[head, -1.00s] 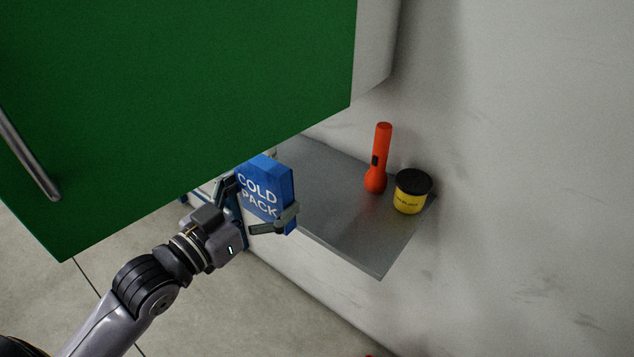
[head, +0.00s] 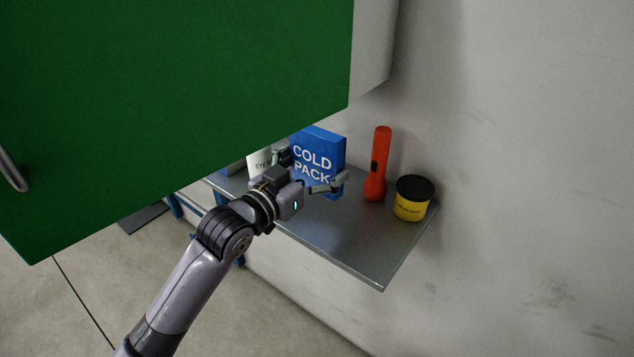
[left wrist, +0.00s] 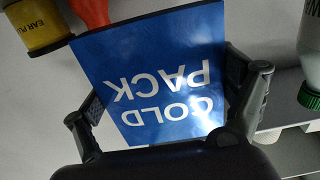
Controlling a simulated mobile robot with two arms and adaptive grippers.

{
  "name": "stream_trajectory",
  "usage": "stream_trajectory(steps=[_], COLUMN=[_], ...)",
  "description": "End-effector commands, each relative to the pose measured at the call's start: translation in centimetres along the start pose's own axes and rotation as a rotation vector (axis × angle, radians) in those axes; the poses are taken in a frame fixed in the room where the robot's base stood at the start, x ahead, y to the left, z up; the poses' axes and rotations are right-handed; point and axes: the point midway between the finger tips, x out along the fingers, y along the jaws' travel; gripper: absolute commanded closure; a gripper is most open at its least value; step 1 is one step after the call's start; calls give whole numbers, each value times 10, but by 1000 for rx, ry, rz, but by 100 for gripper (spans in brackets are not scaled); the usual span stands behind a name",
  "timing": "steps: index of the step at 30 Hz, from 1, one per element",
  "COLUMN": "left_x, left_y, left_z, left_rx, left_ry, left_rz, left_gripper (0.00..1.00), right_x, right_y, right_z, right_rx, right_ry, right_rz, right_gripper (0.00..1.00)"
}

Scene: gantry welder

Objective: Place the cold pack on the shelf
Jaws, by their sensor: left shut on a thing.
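The cold pack (head: 318,150) is a blue box with white lettering. In the head view it is upright over the grey metal shelf (head: 345,245); I cannot tell whether its base touches the surface. My left gripper (head: 306,178) is shut on it, with one finger on each side. In the left wrist view the cold pack (left wrist: 152,75) appears upside down between the two fingers (left wrist: 165,110). My right gripper is not in view.
An orange flashlight (head: 377,165) and a yellow tub with black lid (head: 412,205) stand right of the cold pack. A white item (head: 260,160) is left, partly hidden. A green cabinet door (head: 180,100) overhangs the left. The shelf's front right is clear.

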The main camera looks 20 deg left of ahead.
Motion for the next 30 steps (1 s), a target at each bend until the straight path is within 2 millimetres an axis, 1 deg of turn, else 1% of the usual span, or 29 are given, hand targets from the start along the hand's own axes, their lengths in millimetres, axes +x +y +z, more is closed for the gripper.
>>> stream_trajectory(steps=[1,5,12,15,25,26,30], left_x=[0,0,-1,3,3,3,3], left_y=[0,0,0,0,0,0,0], left_z=[6,13,47,50,54,55,54], left_rx=[-1,0,-1,1,1,1,1], left_ry=[2,5,2,6,5,4,4], left_rz=[-1,0,-1,-1,-1,-1,-1], left_gripper=[43,43,43,43,43,8,0], right_x=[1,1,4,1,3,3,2], right_y=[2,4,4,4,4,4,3], right_z=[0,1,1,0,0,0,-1], right_rx=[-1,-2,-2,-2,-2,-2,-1], right_ry=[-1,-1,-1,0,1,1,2], right_rz=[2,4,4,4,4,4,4], right_gripper=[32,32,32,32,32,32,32])
